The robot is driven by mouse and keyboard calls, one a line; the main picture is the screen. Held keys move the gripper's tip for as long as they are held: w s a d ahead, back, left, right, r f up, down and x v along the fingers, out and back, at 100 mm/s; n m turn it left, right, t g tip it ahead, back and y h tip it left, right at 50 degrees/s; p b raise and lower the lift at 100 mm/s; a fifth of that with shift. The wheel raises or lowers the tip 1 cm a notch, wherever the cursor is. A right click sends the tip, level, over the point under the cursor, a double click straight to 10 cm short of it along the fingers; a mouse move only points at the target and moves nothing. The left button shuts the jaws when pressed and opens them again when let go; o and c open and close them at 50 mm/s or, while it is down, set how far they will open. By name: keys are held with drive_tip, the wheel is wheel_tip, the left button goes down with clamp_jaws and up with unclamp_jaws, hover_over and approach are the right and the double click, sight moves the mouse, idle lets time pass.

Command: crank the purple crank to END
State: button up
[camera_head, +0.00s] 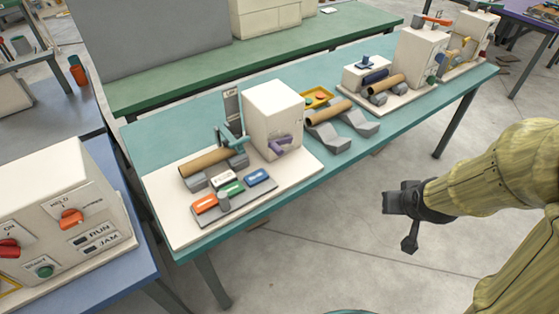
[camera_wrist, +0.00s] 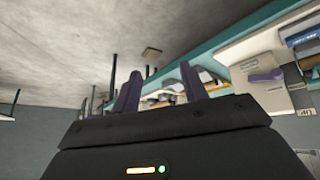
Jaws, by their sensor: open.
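The purple crank (camera_head: 281,146) is on the front right face of a white box-shaped winder housing (camera_head: 272,107), which stands on a white base plate (camera_head: 180,231) on the teal table. The crank also shows in the wrist view (camera_wrist: 264,76) at upper right, against the pale housing. No END mark can be read in either view. My gripper (camera_head: 397,205) is over the floor, right of the table's front edge and well apart from the crank. In the wrist view its two dark purple fingers (camera_wrist: 161,88) stand apart with nothing between them.
Another machine (camera_head: 421,54) stands at the far end. Floor between gripper and table is open.

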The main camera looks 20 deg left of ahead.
drive_tip(key=w+a+f+n+t+y+b, duration=0.2)
drive_tip(key=w+a+f+b, duration=0.2)
drive_tip(key=w+f, duration=0.1)
drive_tip(key=a+f+n+t+y+b, duration=0.1)
drive_tip(key=a+n+y+b, duration=0.2)
drive_tip(key=a+y+b, duration=0.2)
drive_tip(key=a+f+n+t+y+b, duration=0.1)
drive_tip(key=a+n+y+b, duration=0.3)
drive_tip(key=a, duration=0.7)
drive_tip(key=f+y+b, duration=0.1)
drive_tip(key=y, duration=0.1)
drive_tip(key=shift+a+f+y, duration=0.25)
drive_tip(key=shift+f+y, duration=0.05)
drive_tip(key=shift+y, duration=0.1)
